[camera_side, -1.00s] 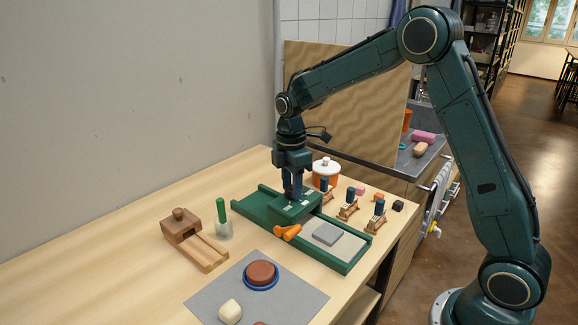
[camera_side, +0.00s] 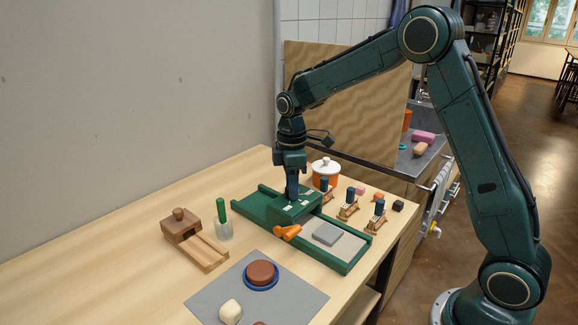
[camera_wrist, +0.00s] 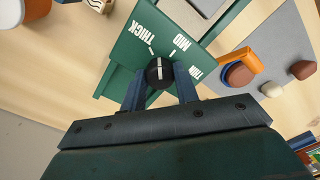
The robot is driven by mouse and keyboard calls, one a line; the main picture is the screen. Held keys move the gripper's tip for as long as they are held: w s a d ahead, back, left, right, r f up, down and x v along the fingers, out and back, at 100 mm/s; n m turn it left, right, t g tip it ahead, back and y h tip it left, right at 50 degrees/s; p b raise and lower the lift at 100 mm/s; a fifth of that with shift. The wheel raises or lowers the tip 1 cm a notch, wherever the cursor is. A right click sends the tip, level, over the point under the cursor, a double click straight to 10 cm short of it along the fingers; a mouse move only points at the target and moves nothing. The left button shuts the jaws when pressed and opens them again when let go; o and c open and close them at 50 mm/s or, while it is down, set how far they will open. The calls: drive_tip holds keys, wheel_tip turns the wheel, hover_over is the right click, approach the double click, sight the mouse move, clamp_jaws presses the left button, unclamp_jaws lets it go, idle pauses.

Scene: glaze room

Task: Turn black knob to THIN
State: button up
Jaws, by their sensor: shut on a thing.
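The black knob (camera_wrist: 159,72) sits on top of the green machine's housing (camera_wrist: 128,50), with a white line on its face. In the wrist view the labels THICK (camera_wrist: 145,30), MID (camera_wrist: 181,44) and THIN (camera_wrist: 197,73) fan around it. The white line points roughly between the THICK and MID marks; its exact setting is hard to tell. My gripper (camera_wrist: 160,78) is shut on the knob, one finger on each side. In the side view my gripper (camera_side: 292,196) points straight down onto the housing (camera_side: 290,210) and hides the knob.
An orange handle (camera_side: 288,232) sticks out at the housing's front. A grey slab (camera_side: 327,234) lies on the machine's bed. A white-lidded orange pot (camera_side: 325,172) and small wooden stands (camera_side: 348,210) are close on the right. A wooden tool (camera_side: 195,240) and green-handled tool (camera_side: 221,210) are left.

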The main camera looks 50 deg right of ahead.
drive_tip(key=m, duration=0.4)
drive_tip(key=shift+m, duration=0.3)
drive_tip(key=m, duration=1)
drive_tip(key=shift+r+m+t, duration=0.1)
drive_tip(key=shift+m+t, duration=0.2)
drive_tip(key=shift+m, duration=2.4)
drive_tip(key=o, duration=1)
